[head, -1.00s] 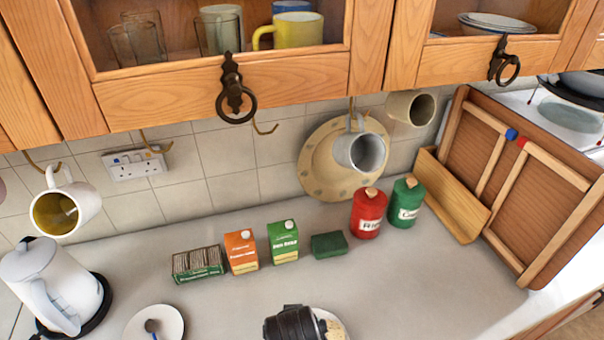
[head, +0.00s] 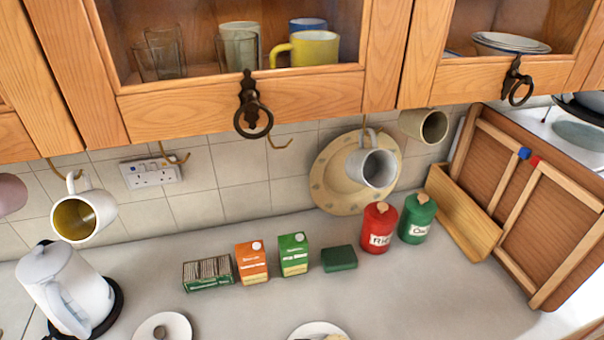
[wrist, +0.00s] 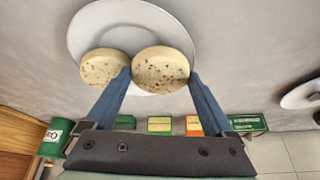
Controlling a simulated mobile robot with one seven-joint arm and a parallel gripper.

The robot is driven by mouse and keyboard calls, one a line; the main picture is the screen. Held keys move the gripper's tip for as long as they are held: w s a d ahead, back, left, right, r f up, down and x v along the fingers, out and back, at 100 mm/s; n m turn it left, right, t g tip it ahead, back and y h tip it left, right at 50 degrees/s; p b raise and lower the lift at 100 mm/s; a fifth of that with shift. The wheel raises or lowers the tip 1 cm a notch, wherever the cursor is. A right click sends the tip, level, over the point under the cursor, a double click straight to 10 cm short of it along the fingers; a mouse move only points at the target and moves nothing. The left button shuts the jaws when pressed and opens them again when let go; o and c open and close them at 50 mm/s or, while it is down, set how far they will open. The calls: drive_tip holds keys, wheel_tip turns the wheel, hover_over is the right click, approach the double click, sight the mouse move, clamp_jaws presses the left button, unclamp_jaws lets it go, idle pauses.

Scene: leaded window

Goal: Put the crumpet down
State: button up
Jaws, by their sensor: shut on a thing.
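My gripper (wrist: 159,75) shows in the wrist view, its two blue fingers shut on the sides of a round, pale, speckled crumpet (wrist: 161,65). A second crumpet (wrist: 103,67) lies on the white plate (wrist: 130,20), just left of the held one. The held crumpet appears over the plate's near part; I cannot tell whether it touches the plate. In the head view only the plate's far part (head: 318,326) shows at the bottom edge, and my gripper is out of that view.
A saucer with a spoon (head: 163,328) and a white kettle (head: 65,290) stand to the left. Several boxes (head: 252,262), a green block (head: 339,258) and red (head: 379,228) and green (head: 417,218) canisters line the back. Mugs (head: 84,215) hang under the cupboards.

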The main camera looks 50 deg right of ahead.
drive_tip(key=shift+a+f, duration=0.1)
drive_tip(key=shift+f, duration=0.3)
drive_tip(key=o, duration=1.1)
drive_tip(key=shift+s+f, duration=0.1)
drive_tip(key=shift+s, duration=0.05)
drive_tip(key=shift+c, duration=0.2)
drive_tip(key=shift+r, duration=0.4)
drive_tip(key=v, duration=1.2)
drive_tip(key=shift+r, duration=0.35)
